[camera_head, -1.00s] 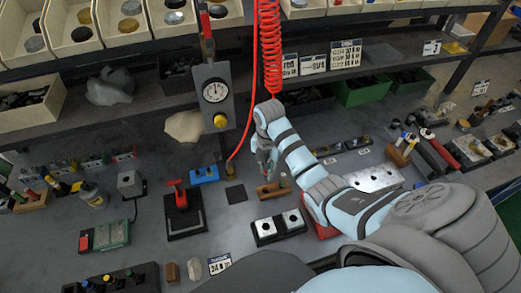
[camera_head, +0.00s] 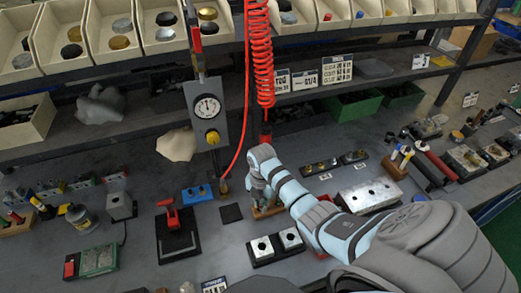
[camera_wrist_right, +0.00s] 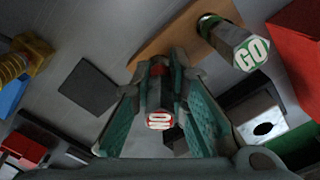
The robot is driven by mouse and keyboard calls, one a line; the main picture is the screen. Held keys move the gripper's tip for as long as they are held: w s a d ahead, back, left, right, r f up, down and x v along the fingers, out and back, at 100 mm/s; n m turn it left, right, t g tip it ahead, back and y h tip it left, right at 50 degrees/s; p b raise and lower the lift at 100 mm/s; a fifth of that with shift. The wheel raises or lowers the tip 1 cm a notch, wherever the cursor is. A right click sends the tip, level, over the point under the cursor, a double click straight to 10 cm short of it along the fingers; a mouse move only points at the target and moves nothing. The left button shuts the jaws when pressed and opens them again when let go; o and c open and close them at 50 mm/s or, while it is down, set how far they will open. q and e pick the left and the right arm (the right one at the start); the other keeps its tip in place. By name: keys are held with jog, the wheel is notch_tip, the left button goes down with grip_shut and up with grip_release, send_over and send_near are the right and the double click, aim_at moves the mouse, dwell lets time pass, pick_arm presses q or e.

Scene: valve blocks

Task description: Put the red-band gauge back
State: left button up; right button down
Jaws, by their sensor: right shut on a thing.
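My right gripper (camera_head: 260,200) points down at the wooden gauge block (camera_head: 272,211). In the right wrist view its fingers (camera_wrist_right: 165,110) are shut on the red-band gauge (camera_wrist_right: 158,110), whose face reads "NO". The gauge points along the fingers over the left end of the wooden block (camera_wrist_right: 150,48). I cannot tell whether its lower end is in the block or just above it. The green-band gauge (camera_wrist_right: 237,43), marked "GO", stands at the block's other end. My left gripper is not in view.
A dark square pad (camera_head: 231,212) lies left of the block. A red toggle clamp (camera_head: 176,228) and a blue block (camera_head: 197,194) are to the left. A red coiled hose (camera_head: 263,50) hangs behind.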

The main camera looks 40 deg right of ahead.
jog(key=shift+f, duration=0.1)
jog(key=c, duration=1.6)
grip_release()
jog(key=shift+r, duration=0.3)
notch_tip(320, 180, up, 12)
jog(key=shift+f+p, duration=0.1)
jog(key=shift+p, duration=0.85)
